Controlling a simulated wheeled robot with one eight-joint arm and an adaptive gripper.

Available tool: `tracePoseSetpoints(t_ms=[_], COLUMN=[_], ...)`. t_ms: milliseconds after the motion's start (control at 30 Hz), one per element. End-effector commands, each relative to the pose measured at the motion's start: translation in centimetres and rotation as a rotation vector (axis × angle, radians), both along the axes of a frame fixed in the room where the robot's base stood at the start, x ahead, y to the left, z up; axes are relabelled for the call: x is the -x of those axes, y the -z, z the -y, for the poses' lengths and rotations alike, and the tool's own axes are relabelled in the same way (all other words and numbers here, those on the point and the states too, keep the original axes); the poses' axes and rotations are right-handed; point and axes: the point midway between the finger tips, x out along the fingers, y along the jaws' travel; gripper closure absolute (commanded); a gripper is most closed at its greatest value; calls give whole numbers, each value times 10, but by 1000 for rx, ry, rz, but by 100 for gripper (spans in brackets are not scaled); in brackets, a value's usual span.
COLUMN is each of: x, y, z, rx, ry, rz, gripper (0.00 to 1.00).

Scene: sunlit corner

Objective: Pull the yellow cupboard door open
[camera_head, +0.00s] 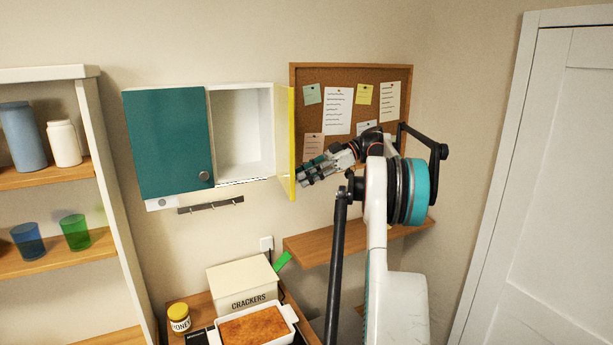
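The yellow cupboard door (285,140) stands swung well out from the right side of the white wall cupboard (241,135), and I see it at a steep angle. The right compartment is uncovered and looks empty. The teal door (169,143) with a round knob covers the left compartment. My gripper (303,173) is just right of the yellow door's lower outer edge, with its fingers pointing left toward it. I cannot tell whether the fingers touch the door or how far apart they are. No handle on the yellow door shows.
A cork board (308,77) with notes hangs behind my arm. A wooden shelf (312,247) is below it. A crackers box (243,284), a honey jar (179,317) and a baking dish (291,313) stand below the cupboard. An open shelf unit (118,250) is at left, a white door (545,190) at right.

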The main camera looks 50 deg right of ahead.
Motion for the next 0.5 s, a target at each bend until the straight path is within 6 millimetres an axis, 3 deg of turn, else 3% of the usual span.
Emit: tracePoseSetpoints(t_ms=[67, 500], x=[0, 0], y=[0, -7], z=[0, 0], rx=[0, 0], ry=[0, 0], rz=[0, 0], gripper=[55, 55])
